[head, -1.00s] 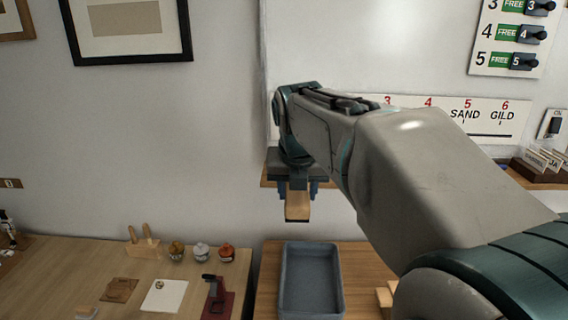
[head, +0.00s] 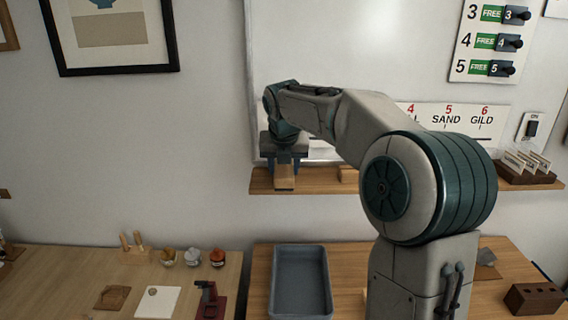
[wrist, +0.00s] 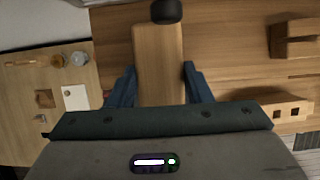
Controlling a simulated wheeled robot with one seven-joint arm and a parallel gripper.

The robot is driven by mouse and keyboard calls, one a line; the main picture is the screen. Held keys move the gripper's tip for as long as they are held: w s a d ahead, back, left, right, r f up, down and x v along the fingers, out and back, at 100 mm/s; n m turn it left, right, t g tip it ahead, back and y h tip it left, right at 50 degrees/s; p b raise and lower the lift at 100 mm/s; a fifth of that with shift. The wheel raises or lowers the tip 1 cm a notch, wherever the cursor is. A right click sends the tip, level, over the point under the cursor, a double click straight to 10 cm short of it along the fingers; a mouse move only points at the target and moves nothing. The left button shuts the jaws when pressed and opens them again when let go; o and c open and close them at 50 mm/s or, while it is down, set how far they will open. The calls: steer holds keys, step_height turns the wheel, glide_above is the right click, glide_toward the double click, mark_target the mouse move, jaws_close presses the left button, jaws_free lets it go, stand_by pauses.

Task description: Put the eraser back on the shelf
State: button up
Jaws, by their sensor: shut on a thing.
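The eraser, a light wooden block (head: 284,178), is held in my gripper (head: 284,168) between its two blue fingers. It overlaps the wooden shelf (head: 325,183) below the whiteboard in the head view; whether it touches the shelf is unclear. In the wrist view the eraser (wrist: 158,58) sticks out lengthwise between the fingers of my gripper (wrist: 158,78), with wood beneath or behind it. A dark round thing (wrist: 167,11) shows at its far end.
A small wooden block (head: 348,174) lies on the shelf to the right, and a card holder (head: 525,173) stands at its right end. A blue-grey tray (head: 301,283) is on the table below. Small jars (head: 193,256) stand on the left table.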

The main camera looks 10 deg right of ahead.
steer(key=w, duration=0.2)
steer(key=w+p, duration=0.1)
steer(key=shift+w+d+f, duration=0.1)
steer(key=shift+d+f, duration=0.25)
steer(key=shift+f, duration=0.4)
steer(key=o, duration=0.9)
